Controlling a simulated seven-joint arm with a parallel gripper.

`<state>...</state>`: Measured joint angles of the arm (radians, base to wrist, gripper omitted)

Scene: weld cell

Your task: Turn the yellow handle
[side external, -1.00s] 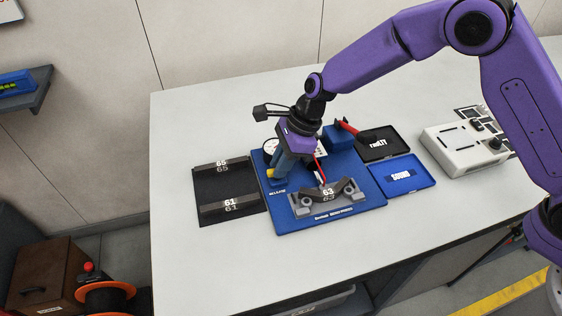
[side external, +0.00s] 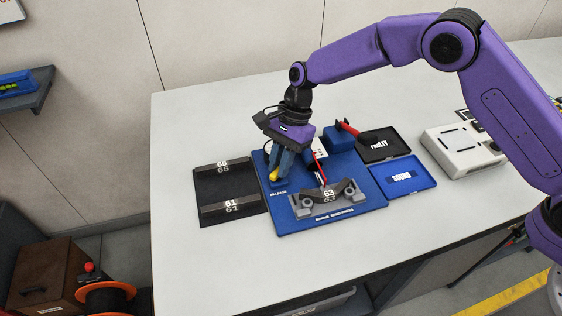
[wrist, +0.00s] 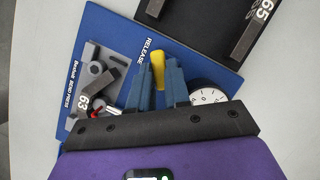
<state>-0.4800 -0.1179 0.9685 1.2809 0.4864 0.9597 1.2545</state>
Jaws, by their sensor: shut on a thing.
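The yellow handle (side external: 274,174) is on the blue press base (side external: 352,205), beside the word RELEASE. In the wrist view the handle (wrist: 158,68) sits between my two blue fingers, its rounded end showing past them. My gripper (side external: 280,172) is shut on the handle and leans over the left part of the press; it also shows in the wrist view (wrist: 160,80). The fingers hide the lower part of the handle. A grey bar marked 63 (side external: 328,193) lies on the press fixture at the front.
A round white dial (wrist: 208,97) is close to my fingers. A black mat (side external: 222,182) with bars 65 and 61 lies left. A red lever (side external: 350,129), the FAULTY tray (side external: 383,144), the SOUND tray (side external: 402,176) and a white box (side external: 460,147) are right. The table front is clear.

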